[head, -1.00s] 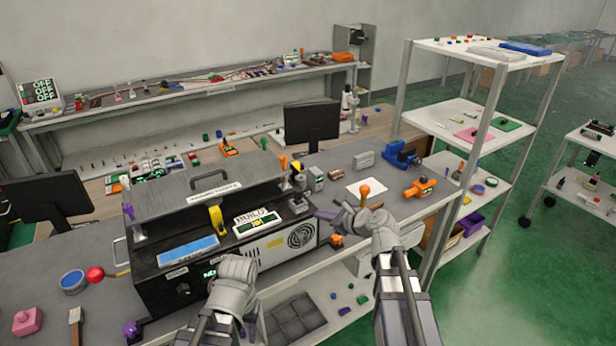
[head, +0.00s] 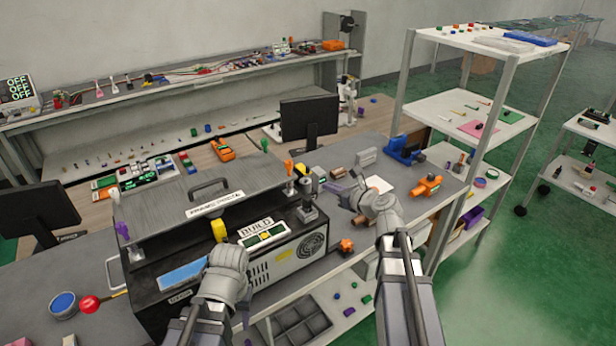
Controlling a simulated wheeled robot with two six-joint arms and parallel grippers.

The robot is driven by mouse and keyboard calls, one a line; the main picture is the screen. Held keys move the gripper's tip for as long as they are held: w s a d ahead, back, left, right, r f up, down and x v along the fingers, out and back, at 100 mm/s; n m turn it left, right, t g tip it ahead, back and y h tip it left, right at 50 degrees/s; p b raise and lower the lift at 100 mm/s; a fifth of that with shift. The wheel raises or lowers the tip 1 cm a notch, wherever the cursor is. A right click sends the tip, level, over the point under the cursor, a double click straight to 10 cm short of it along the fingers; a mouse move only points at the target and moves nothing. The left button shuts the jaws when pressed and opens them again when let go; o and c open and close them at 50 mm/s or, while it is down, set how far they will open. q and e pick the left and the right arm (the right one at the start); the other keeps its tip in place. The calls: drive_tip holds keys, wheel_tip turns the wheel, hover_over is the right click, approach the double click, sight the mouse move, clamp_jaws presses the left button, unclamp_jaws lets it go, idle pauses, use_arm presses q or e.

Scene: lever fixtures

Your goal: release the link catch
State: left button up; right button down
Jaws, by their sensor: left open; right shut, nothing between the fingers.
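The fixture is a black box (head: 148,300) with a grey lid (head: 165,207), a lid handle (head: 208,186) and a BUILD panel (head: 262,236). A yellow lever (head: 219,229) stands at its front edge, its lower part hidden behind my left gripper. A black knob-topped post (head: 307,190) is at the fixture's right end. I cannot tell which part is the link catch. My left gripper (head: 229,256) is open in front of the fixture, fingertips mostly hidden. My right gripper (head: 345,192) is shut and empty, above the bench right of the fixture.
A red ball knob (head: 89,305) and a blue round tin (head: 63,304) are at the left. An orange clamp-like part (head: 426,186) and a blue vise (head: 404,150) stand on the bench's right. A monitor (head: 309,121) is behind. A small orange part (head: 346,245) lies near the front edge.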

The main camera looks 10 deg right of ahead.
drive_tip(key=shift+s, duration=0.1)
drive_tip(key=b, duration=0.3)
approach(303, 166)
drive_tip(key=f, duration=0.1)
drive_tip(key=w+a+f, duration=0.1)
drive_tip(key=f, duration=0.1)
drive_tip(key=w+f, duration=0.1)
drive_tip(key=shift+w+a+f, duration=0.2)
drive_tip(key=shift+w+a, duration=0.05)
drive_tip(key=shift+a, duration=0.1)
